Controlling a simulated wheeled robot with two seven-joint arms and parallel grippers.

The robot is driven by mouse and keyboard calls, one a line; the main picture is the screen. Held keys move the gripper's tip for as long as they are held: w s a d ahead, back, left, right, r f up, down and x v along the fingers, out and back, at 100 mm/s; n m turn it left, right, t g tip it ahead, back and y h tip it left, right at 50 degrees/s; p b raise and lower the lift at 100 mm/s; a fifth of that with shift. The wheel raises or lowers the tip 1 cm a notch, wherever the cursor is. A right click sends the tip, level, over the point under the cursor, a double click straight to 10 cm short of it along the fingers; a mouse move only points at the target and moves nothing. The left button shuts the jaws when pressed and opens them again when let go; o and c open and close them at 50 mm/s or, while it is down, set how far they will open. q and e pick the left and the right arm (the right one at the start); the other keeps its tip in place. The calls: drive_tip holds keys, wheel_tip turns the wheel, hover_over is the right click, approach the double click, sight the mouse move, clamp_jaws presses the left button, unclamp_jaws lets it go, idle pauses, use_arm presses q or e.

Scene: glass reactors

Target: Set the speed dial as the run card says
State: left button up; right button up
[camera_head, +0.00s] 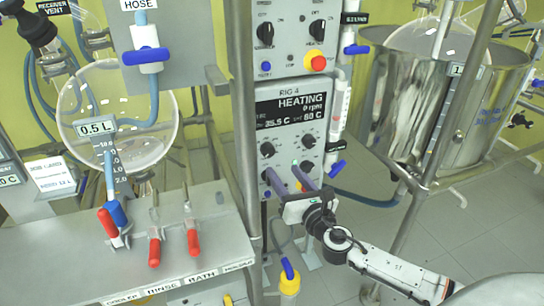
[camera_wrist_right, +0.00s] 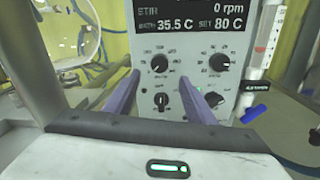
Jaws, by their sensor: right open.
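The grey RIG 4 control box (camera_head: 284,120) has a display (camera_head: 290,108) reading HEATING, 0 rpm, 35.5 C and set 80 C. In the right wrist view the box shows an upper left dial (camera_wrist_right: 160,65), an upper right dial (camera_wrist_right: 222,62) and a lower left knob (camera_wrist_right: 162,99). Dial labels are too small to read surely. My right gripper (camera_head: 284,173) is open, its purple fingers in front of the lower panel. In the wrist view its fingertips (camera_wrist_right: 160,80) flank the lower left knob, with nothing visibly held. A white card (camera_head: 50,174) stands at left, its text mostly unreadable. My left gripper is out of view.
A steel bench (camera_head: 190,262) with red-handled valves (camera_head: 193,238) is at left. A metal post (camera_head: 246,120) stands just left of the box. A glass flask (camera_head: 85,120) is behind the bench. A steel vessel (camera_head: 400,110) stands at right, above open floor.

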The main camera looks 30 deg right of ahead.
sight(269, 154)
drive_tip(key=w, duration=0.3)
drive_tip(key=w+d, duration=0.1)
drive_tip(key=w, duration=0.5)
drive_tip(key=shift+d+f, duration=0.1)
drive_tip(key=shift+d, duration=0.2)
drive_tip(key=shift+b, duration=0.3)
drive_tip(key=c, duration=1)
